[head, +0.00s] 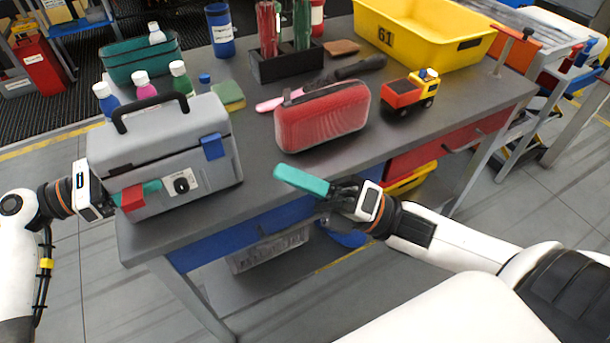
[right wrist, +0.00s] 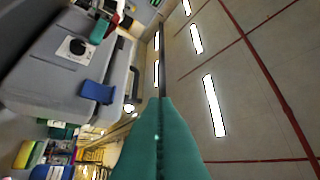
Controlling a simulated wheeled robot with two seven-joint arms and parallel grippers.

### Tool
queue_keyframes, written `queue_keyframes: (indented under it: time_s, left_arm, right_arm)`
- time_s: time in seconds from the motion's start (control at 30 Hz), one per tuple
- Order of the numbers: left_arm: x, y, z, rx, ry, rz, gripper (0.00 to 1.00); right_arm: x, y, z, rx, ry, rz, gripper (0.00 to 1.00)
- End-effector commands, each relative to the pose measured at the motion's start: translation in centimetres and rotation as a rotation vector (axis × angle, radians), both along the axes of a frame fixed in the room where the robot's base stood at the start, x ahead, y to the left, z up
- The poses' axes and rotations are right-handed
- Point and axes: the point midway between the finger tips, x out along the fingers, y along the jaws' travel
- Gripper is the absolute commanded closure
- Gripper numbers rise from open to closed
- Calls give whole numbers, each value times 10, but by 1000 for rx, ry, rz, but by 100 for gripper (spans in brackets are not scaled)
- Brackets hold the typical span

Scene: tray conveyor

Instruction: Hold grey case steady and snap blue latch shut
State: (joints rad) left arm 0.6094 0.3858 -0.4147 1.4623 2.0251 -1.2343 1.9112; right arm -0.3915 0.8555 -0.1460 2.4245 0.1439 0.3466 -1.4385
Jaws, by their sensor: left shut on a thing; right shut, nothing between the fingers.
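The grey case (head: 160,150) stands upright at the left end of the table, lid down, black handle on top. Its blue latch (head: 213,146) is at the right of the front, near the lid seam. In the right wrist view the blue latch (right wrist: 97,92) appears to stick out from the case. A red block (head: 132,200) is at the lower left front. My left gripper (head: 150,188) is shut at that corner, beside the red block; its exact grip is partly hidden. My right gripper (head: 284,173) is shut and empty, right of the case, apart from the latch.
A red pouch (head: 322,115) lies right of the case, behind my right gripper. A toy truck (head: 410,92), yellow bin (head: 420,35), teal basket (head: 140,62) and several bottles stand farther back. Bare tabletop lies between case and pouch. The table's front edge is close.

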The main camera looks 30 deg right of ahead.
Motion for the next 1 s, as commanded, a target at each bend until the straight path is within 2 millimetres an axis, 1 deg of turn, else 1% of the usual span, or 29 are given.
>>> queue_keyframes:
  time_s: [0.2, 0.5, 0.53, 0.63, 0.67, 0.87, 1.0]
  left_arm:
    - [0, 0, 2, -3, -2, 0, 71]
    - [0, 0, 2, -3, -2, 0, 71]
    - [0, 0, 2, -3, -2, 0, 20]
    - [0, 0, 2, -3, -2, 0, 3]
    - [0, 0, 2, -3, -2, 0, 0]
    - [0, 0, 2, -3, -1, 0, 0]
    - [1, 8, 1, -2, 0, 2, 0]
  right_arm:
    - [-10, -9, 0, -1, -1, 2, 100]
    - [-11, -10, 1, -1, -2, 2, 100]
    - [-11, -10, 1, -1, -2, 2, 100]
    - [-10, -10, 1, -1, -1, 2, 100]
    - [-10, -10, 1, -1, -1, 2, 100]
    - [-10, -10, 1, -1, -1, 2, 100]
    - [-10, -10, 1, -1, -1, 1, 100]
